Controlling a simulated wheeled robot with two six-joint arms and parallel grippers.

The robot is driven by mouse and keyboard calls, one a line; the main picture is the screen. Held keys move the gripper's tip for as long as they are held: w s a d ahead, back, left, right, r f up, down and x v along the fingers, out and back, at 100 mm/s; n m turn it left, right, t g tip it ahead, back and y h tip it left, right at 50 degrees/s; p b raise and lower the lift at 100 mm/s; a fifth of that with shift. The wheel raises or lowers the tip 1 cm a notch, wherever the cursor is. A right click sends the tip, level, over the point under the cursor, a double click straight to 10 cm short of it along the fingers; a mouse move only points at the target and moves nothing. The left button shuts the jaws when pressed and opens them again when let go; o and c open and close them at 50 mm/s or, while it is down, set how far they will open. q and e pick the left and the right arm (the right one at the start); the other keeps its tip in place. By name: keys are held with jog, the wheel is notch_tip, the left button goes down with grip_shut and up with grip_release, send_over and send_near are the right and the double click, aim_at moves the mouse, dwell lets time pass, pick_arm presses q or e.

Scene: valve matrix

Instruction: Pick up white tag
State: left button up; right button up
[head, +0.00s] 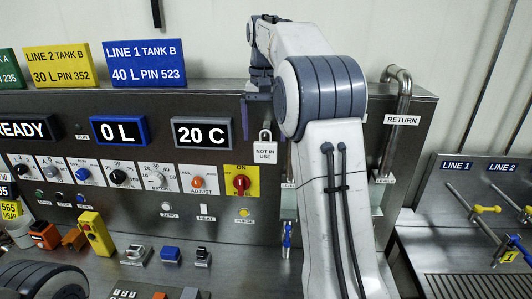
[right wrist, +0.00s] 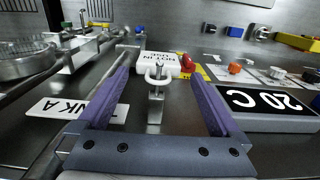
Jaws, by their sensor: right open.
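The white tag (head: 265,153), marked "NOT IN USE", hangs by a grey shackle on the front of the steel panel, just above the yellow switch plate. In the right wrist view the tag (right wrist: 158,62) shows upside down, its shackle toward me. My right gripper (head: 262,108) is just above the tag in the head view. Its purple fingers are open, and in the right wrist view the gripper (right wrist: 160,78) has the shackle and tag between its fingers in the picture, with clear gaps at both sides. My left gripper is out of view.
A red knob (head: 241,182) on a yellow plate sits just below the tag. A "20 C" display (head: 202,133) is to the left. A steel return pipe (head: 397,100) stands to the right, beyond my arm. A white "TANK A" label (right wrist: 75,110), partly hidden, is beside the gripper.

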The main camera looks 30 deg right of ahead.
aim_at(266, 142)
jog(key=shift+d+f+p, duration=0.1)
jog(key=shift+f+p, duration=0.35)
jog(key=shift+f, duration=2.15)
jog(key=shift+s, duration=0.1)
jog(key=c, duration=1.3)
jog(key=shift+o, duration=0.2)
